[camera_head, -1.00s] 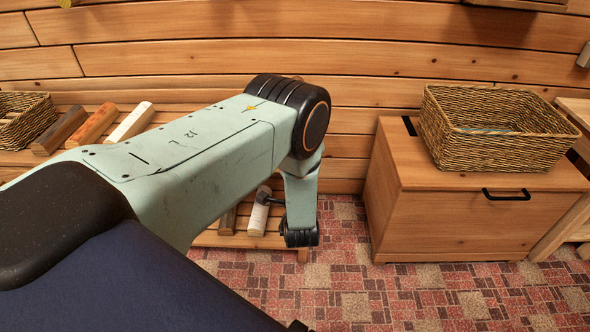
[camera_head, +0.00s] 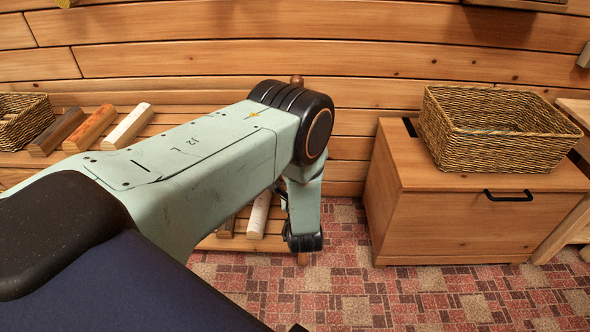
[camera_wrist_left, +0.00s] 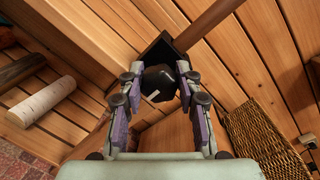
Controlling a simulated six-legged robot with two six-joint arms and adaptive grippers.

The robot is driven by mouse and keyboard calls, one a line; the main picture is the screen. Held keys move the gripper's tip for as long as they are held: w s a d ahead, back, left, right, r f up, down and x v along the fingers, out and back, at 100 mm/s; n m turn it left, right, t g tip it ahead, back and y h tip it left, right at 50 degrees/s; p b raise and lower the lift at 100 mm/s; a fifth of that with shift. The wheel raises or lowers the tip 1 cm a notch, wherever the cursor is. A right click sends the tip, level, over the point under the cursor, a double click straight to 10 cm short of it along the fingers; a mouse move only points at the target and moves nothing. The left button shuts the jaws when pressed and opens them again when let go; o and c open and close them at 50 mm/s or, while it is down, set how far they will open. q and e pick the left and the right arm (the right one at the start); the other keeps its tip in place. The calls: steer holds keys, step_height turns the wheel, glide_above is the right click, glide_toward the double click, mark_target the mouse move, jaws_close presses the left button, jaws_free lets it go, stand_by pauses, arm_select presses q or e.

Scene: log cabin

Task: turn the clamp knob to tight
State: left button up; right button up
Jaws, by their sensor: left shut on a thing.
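The black clamp knob (camera_wrist_left: 158,83) shows in the left wrist view, in front of a dark square plate (camera_wrist_left: 160,49) against the wood. A small pale mark (camera_wrist_left: 153,95) shows at its lower left. My left gripper (camera_wrist_left: 158,74) is shut on the knob, with one purple-padded finger on each side of it. In the head view my left arm hides the knob and the gripper's fingers. I cannot read a tight marking. My right gripper is not in view.
A wicker basket (camera_head: 495,130) stands on a wooden chest (camera_head: 470,224) at the right. Several short logs (camera_head: 128,124) lie on the slatted bench at the left, beside another basket (camera_head: 24,120). Patterned carpet (camera_head: 350,290) is open in front.

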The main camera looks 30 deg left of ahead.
arm_select(q)
steer(key=shift+s+d+f+m, duration=0.1)
steer(key=shift+d+f+m, duration=0.1)
steer(key=shift+f+m, duration=0.1)
steer(key=o, duration=0.8)
steer(key=shift+r, duration=0.1)
steer(key=o, duration=0.3)
steer(key=shift+a+r, duration=0.1)
steer(key=shift+a, duration=0.05)
steer(key=shift+o, duration=0.2)
steer(key=v, duration=1.2)
